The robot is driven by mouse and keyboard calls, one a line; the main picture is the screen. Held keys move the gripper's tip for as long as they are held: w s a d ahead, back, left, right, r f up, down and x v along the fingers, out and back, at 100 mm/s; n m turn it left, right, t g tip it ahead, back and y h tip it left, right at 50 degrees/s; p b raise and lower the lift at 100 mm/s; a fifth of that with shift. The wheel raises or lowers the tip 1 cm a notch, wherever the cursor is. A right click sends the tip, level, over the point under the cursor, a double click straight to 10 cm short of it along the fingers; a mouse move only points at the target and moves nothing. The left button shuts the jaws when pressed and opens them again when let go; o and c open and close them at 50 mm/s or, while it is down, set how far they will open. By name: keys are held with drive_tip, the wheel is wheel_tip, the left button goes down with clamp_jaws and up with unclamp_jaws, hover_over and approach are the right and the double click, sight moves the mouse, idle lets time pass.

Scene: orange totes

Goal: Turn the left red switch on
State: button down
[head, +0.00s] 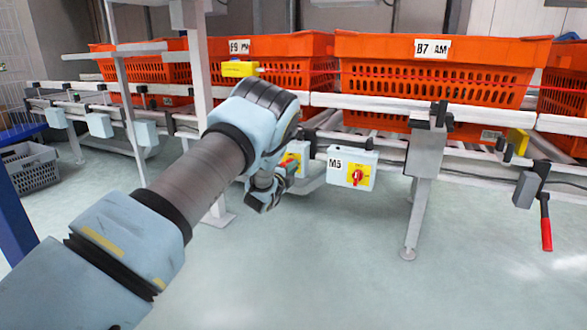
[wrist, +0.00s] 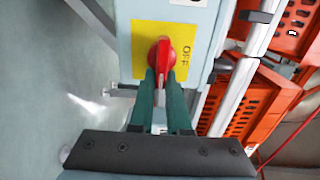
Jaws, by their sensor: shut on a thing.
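The left red switch (wrist: 163,56) fills the middle of the wrist view, on a yellow plate (wrist: 145,36) marked OFF, on a pale box (wrist: 205,20). Its knob runs lengthwise between the fingers. My gripper (wrist: 162,76) is shut on the knob, one green finger on each side of its lower part. In the head view my gripper (head: 281,183) is at the left switch box (head: 301,152), and my arm hides most of that box. A second box labelled M5 (head: 337,163), with its own red switch (head: 357,176), is just to the right.
Orange totes (head: 437,67) sit on a conveyor rail (head: 430,113) above the boxes. A metal support leg (head: 418,215) stands right of the M5 box. A red-handled lever (head: 546,222) hangs at far right. The floor in front is clear.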

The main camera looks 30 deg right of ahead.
drive_tip(key=shift+w+a+f, duration=0.25)
drive_tip(key=shift+w+a, duration=0.1)
drive_tip(key=shift+a, duration=0.15)
drive_tip(key=c, duration=0.9)
unclamp_jaws()
drive_tip(key=shift+c, duration=0.2)
drive_tip(key=shift+o, duration=0.3)
drive_tip(key=shift+s+d+r, duration=0.1)
drive_tip(key=shift+d+r, duration=0.05)
drive_tip(key=shift+d, duration=0.05)
drive_tip(key=shift+s, duration=0.1)
drive_tip(key=p+v, duration=0.4)
drive_tip(key=v, duration=0.6)
drive_tip(key=shift+s+a, duration=0.25)
drive_tip(key=shift+a, duration=0.05)
